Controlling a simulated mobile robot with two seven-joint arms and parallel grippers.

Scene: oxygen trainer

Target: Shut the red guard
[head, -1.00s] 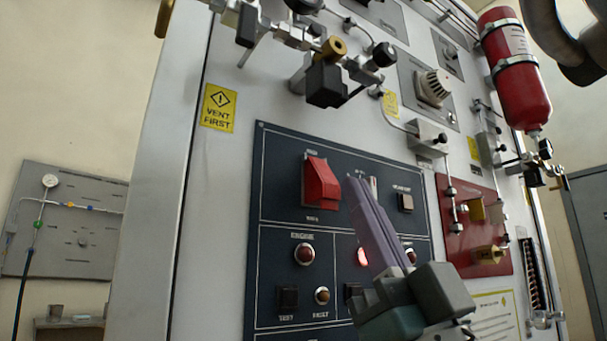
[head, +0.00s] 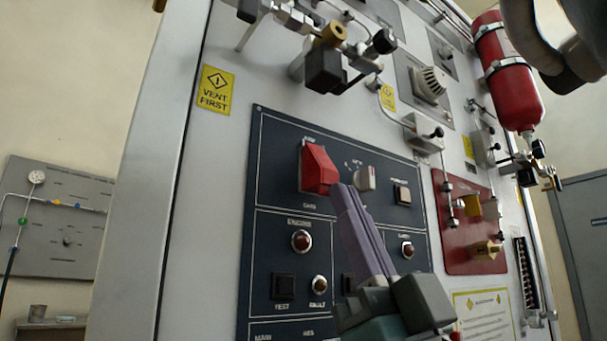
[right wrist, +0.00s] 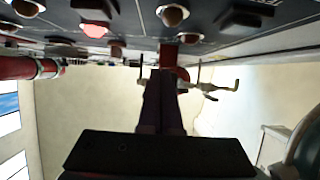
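The red guard (head: 318,168) is a wedge-shaped cover near the top of the dark control panel (head: 262,215) in the head view. It sticks out from the panel, and what lies under it is hidden. My right gripper (head: 343,190) has its long purple-grey fingers together, with the tips at the guard's lower right edge. I cannot tell whether they touch it. In the right wrist view the fingers (right wrist: 163,85) look shut, with a red part (right wrist: 168,55) just beyond the tips. My left gripper is not in view.
A pale rotary knob (head: 365,178) and a square button (head: 402,195) sit right of the guard. Indicator lamps (head: 301,241) are below it. Black valve fittings (head: 325,70) jut out above the panel. A red cylinder (head: 508,75) is at upper right.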

